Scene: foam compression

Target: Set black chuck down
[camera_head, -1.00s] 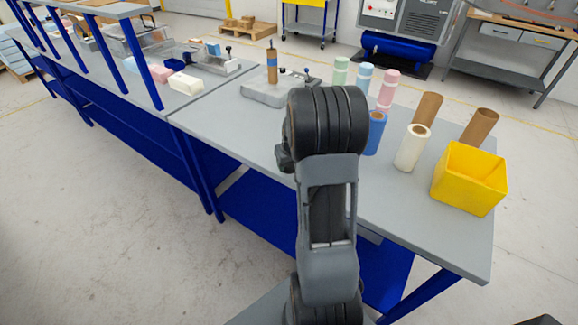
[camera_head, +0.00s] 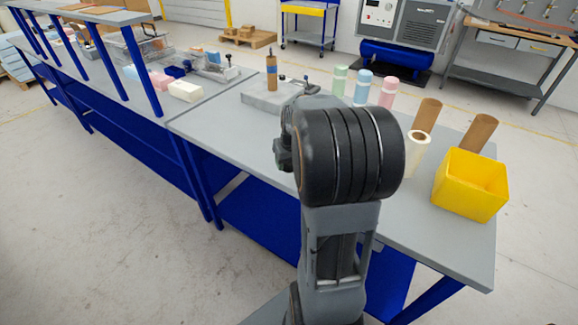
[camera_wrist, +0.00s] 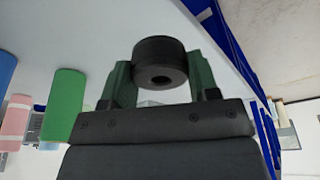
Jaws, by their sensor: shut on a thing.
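The black chuck (camera_wrist: 160,62) is a short black cylinder with a round hole in its face. It shows in the wrist view between the two green fingers of my gripper (camera_wrist: 160,80), which is shut on it. Pale grey tabletop (camera_wrist: 90,25) lies behind the chuck in that view; I cannot tell whether the chuck touches it. In the head view my arm hides the chuck and most of my gripper; only a bit of the gripper shows left of the arm's black joint.
A fixture with a brown post (camera_head: 271,72) stands on the grey table (camera_head: 222,130). Several coloured rolls (camera_head: 362,86), a cream roll (camera_head: 416,155), brown tubes (camera_head: 427,114) and a yellow bin (camera_head: 470,187) stand to the right.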

